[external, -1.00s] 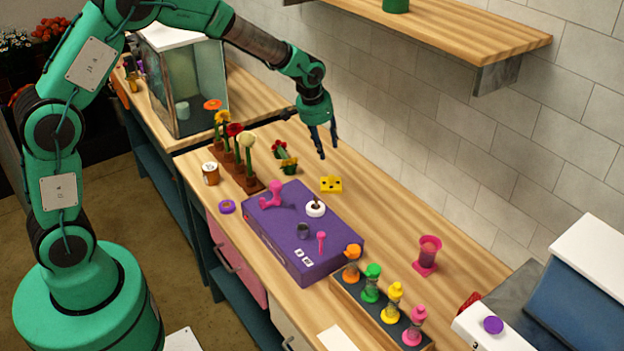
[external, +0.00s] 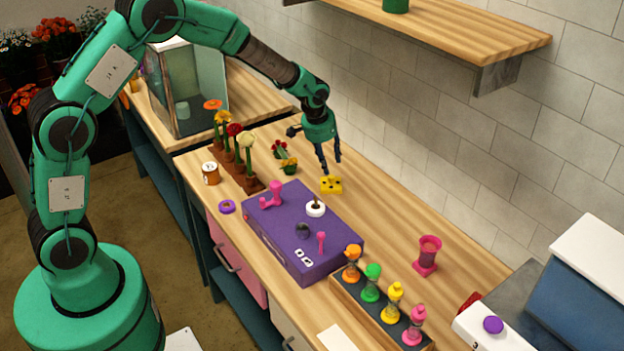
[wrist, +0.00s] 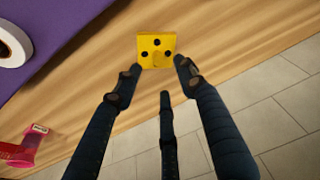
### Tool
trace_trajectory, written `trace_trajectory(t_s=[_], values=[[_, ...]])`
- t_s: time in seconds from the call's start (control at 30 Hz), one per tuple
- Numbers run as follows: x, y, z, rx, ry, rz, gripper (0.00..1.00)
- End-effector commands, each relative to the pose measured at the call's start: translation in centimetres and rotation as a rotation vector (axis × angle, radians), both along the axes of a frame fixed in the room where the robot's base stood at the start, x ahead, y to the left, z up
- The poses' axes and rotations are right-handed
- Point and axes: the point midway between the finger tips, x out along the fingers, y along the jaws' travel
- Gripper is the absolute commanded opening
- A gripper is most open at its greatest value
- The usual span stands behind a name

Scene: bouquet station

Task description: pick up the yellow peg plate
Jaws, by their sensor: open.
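The yellow peg plate (external: 331,185) lies flat on the wooden counter, just behind the purple box. In the wrist view the yellow peg plate (wrist: 160,48) is a small square with several dark holes, beyond my fingertips and roughly centred between them. My gripper (external: 331,168) is above the plate, pointing down, and nothing is held in it. In the wrist view my gripper (wrist: 157,78) has its dark fingers spread apart. The fingertips look close to the plate's near edge, but I cannot tell the exact height left.
The purple box (external: 290,245) with pink handles and a white ring (external: 316,208) stands in front of the plate. Potted flowers (external: 287,163) are to its left. A pink cup (external: 428,255) stands to the right. The tiled wall is behind; counter right of the plate is clear.

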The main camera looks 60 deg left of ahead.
Motion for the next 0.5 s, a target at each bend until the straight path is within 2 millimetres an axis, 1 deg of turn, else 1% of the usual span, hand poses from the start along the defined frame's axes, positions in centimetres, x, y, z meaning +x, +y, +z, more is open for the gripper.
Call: trace_trajectory(t_s=[0.03, 0.17, 0.5], values=[[0.13, 0.04, -0.67, 0.000, 0.002, 0.000, 0.40], [0.38, 0.08, -1.36, 0.000, 0.000, 0.000, 0.40], [0.43, 0.09, -1.50, 0.000, -0.001, 0.000, 0.40]])
